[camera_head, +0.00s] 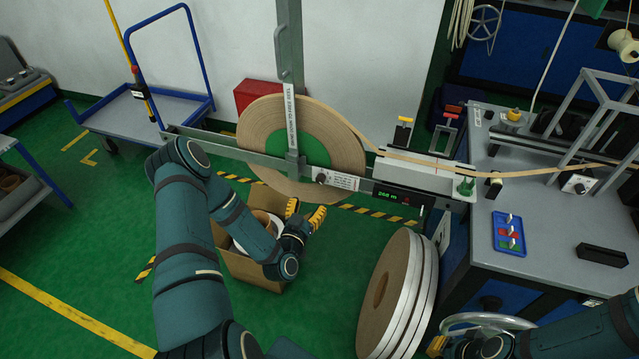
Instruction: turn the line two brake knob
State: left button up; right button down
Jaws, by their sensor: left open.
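A small dark round knob (321,178) sits on the metal payoff beam (222,150), beside a white printed label (343,180) too small to read. Another knob (579,187) is on a white plate on the right-hand bench. I cannot tell by marking which one belongs to line two. My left gripper (306,211) is open and empty, with yellow fingertips just below and left of the beam knob, apart from it. My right gripper (438,345) is at the bottom edge, mostly hidden; only a yellow finger shows clearly.
A large tape reel (340,140) hangs behind the beam, its tape running right to the bench (480,215). A cardboard box (240,262) is below my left gripper. Upright tape rolls (405,290) stand on the floor. A grey handwheel (470,320) is near my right arm.

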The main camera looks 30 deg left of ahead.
aim_at(319, 182)
pick_arm(q)
jog(key=b+x, duration=0.1)
jog(key=x, duration=0.9)
jog(key=shift+w, duration=0.2)
grip_shut()
